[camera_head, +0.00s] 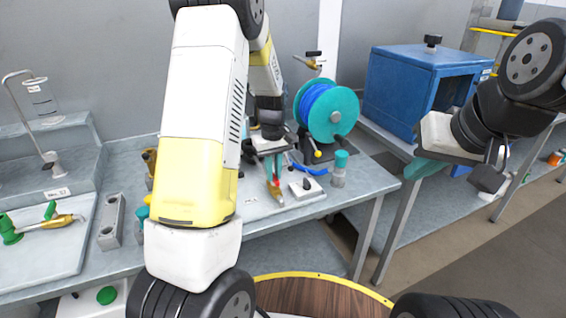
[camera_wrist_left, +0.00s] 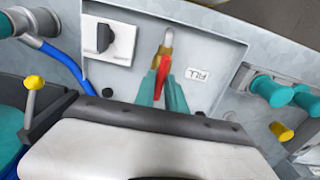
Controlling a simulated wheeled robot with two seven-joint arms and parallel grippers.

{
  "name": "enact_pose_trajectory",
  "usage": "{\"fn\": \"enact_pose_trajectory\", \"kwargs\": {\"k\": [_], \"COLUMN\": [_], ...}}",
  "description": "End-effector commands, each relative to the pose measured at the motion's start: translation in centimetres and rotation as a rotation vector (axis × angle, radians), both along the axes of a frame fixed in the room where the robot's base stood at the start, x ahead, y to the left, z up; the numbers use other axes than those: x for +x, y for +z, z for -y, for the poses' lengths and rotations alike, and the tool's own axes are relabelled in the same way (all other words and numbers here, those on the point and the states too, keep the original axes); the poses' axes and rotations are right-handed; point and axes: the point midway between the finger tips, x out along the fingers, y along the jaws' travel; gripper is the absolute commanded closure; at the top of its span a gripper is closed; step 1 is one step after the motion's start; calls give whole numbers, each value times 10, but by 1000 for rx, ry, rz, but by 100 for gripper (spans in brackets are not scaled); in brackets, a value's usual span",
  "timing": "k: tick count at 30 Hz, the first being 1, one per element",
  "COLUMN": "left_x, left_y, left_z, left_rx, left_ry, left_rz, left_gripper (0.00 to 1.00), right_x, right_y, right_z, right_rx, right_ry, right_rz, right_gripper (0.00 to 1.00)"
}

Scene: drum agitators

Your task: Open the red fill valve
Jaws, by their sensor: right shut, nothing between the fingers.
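The red fill valve handle (camera_head: 275,186) stands on a panel on the middle bench, over a brass valve body (camera_head: 280,198). In the left wrist view the red handle (camera_wrist_left: 161,76) sits between the teal fingers of my left gripper (camera_wrist_left: 162,88), which appear closed on its sides; the gripper also shows in the head view (camera_head: 272,168). A "FILL" label (camera_wrist_left: 198,74) is beside it, and part of the valve is hidden by the fingers. My right gripper (camera_head: 428,168) is shut and empty at the right, away from the valve.
A black switch (camera_wrist_left: 105,37) on a white plate is close to the fill valve. A teal reel with blue hose (camera_head: 328,110) stands behind it. Teal-capped fittings (camera_wrist_left: 272,90) are on the other side. A green-handled brass valve (camera_head: 48,222) lies left. A blue cabinet (camera_head: 405,85) is at the right.

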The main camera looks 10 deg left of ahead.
Motion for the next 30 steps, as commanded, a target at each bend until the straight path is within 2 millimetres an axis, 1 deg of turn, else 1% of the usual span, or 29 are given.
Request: {"fn": "enact_pose_trajectory", "kwargs": {"k": [1,2,10,13,17,21,24,27,30], "left_x": [0,0,0,0,0,1,1,1,0], "left_y": [0,0,0,4,20,46,61,72,77], "left_z": [0,0,0,0,0,0,0,0,0], "left_rx": [0,0,1,0,0,0,0,0,1], "left_ry": [0,-1,-2,-2,-2,-2,-2,-2,-2], "left_rz": [0,0,-1,0,2,4,2,2,1], "left_gripper": [72,67,66,66,66,66,66,66,66], "right_x": [0,0,0,0,0,0,0,0,0], "right_y": [0,0,0,0,0,0,0,0,0], "right_z": [0,0,0,0,0,0,0,0,0], "right_rx": [0,0,0,0,0,0,0,0,0], "right_ry": [0,0,0,0,0,0,0,0,0], "right_rz": [0,0,0,0,0,0,0,0,0], "right_gripper": [100,100,100,100,100,100,100,100,100]}}
